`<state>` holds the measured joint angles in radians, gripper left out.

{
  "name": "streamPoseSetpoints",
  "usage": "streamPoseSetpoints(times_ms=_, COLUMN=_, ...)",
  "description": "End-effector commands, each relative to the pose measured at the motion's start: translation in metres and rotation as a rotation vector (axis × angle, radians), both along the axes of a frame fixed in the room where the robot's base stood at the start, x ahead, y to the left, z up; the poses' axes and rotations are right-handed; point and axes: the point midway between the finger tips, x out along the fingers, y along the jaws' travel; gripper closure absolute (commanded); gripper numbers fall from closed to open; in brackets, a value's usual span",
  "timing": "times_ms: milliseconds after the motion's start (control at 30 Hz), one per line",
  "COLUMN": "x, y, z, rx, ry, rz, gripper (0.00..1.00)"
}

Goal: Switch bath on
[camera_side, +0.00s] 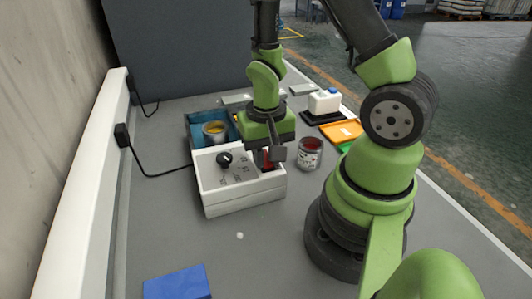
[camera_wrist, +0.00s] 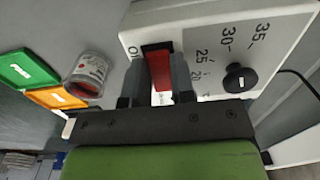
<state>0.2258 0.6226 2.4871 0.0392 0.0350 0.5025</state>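The bath is a white control box (camera_side: 240,195) joined to a blue tank (camera_side: 197,127); a can with yellow contents (camera_side: 214,131) stands in the tank. The box top carries a red rocker switch (camera_wrist: 160,70) and a black dial (camera_side: 224,159) beside printed numbers. The dial also shows in the wrist view (camera_wrist: 240,78). My gripper (camera_side: 268,156) is low over the switch end of the box. In the wrist view my gripper's fingers (camera_wrist: 159,88) are apart, one on each side of the red rocker; contact cannot be told. The fingers partly hide the switch.
An open can with red contents (camera_side: 310,153) stands right of the box. A blue block (camera_side: 178,284) lies at the front. A black cable runs left to the wall.

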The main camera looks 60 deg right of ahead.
Motion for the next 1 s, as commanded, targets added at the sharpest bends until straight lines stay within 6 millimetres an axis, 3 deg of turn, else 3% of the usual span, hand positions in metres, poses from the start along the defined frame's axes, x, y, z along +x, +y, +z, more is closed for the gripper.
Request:
streamPoseSetpoints(times_ms=767, x=0.001, y=-0.0024, z=0.0014, rx=0.094, ry=0.098, rz=-0.002, gripper=1.0)
streamPoseSetpoints(times_ms=800, x=0.0009, y=-0.0023, z=0.0015, rx=0.094, ry=0.098, rz=-0.002, gripper=0.7)
streamPoseSetpoints(times_ms=900, x=0.0012, y=-0.0022, z=0.0014, rx=0.093, ry=0.098, rz=-0.002, gripper=0.51)
streamPoseSetpoints(times_ms=1000, x=0.0016, y=-0.0021, z=0.0014, rx=0.093, ry=0.096, rz=-0.001, gripper=0.51)
